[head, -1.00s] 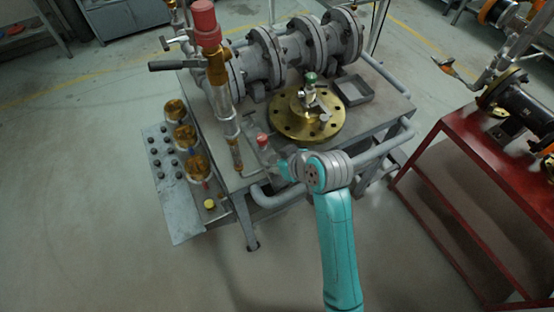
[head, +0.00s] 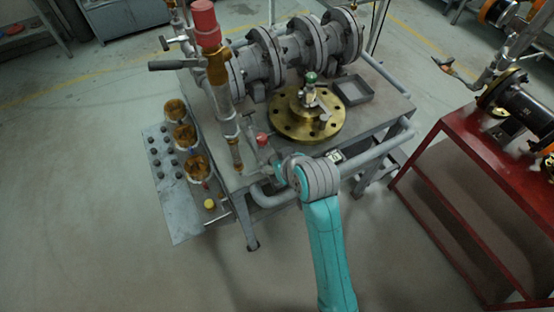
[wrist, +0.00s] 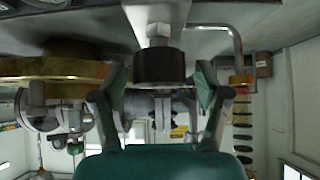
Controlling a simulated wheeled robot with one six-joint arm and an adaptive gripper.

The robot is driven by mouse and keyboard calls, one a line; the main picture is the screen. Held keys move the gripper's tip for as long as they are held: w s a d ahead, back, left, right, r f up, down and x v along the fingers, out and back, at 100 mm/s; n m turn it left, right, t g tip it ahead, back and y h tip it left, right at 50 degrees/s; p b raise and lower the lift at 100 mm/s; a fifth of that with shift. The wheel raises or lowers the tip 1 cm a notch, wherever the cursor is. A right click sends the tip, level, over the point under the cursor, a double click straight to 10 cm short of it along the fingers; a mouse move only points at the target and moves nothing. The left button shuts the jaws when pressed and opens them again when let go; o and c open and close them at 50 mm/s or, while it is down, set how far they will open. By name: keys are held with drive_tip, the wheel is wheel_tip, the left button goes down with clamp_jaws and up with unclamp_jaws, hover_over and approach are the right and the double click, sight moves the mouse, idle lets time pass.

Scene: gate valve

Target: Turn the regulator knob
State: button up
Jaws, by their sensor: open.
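In the wrist view, which looks upside down, a dark round knob (wrist: 160,66) sits on a pale metal fitting (wrist: 158,22). My gripper (wrist: 161,82) is open, with one green finger on each side of the knob and visible gaps between. The fingers look apart from it; I cannot tell how deep the knob lies between them. In the head view a small red knob (head: 262,140) stands at the table's front edge, just beyond my gripper (head: 278,168). It is probably the same knob, but its colour looks dark in the wrist view. My wrist partly hides the fingers there.
A brass flange (head: 283,128) with a green-topped fitting stands right of the knob. A grey pipe rail (head: 375,148) runs along the table's front. A red table (head: 470,140) is at the right.

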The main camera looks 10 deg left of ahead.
drive_tip(key=shift+r, duration=0.1)
drive_tip(key=v, duration=1.1)
drive_tip(key=shift+s+d+r, duration=0.2)
drive_tip(key=shift+s+r, duration=0.05)
drive_tip(key=shift+s, duration=0.05)
drive_tip(key=s+d+f+m+t+h, duration=0.2)
drive_tip(key=s+d+f+m+t, duration=0.25)
drive_tip(key=s+d+f, duration=0.8)
drive_tip(key=s+d+r+m+t+h, duration=0.1)
drive_tip(key=s+d+r, duration=0.1)
drive_tip(key=s, duration=0.8)
drive_tip(key=s+d+r+m+t+h, duration=0.1)
drive_tip(key=s+d+r+t+h, duration=0.1)
drive_tip(key=s, duration=0.8)
drive_tip(key=shift+d+r, duration=0.85)
drive_tip(key=shift+d, duration=0.25)
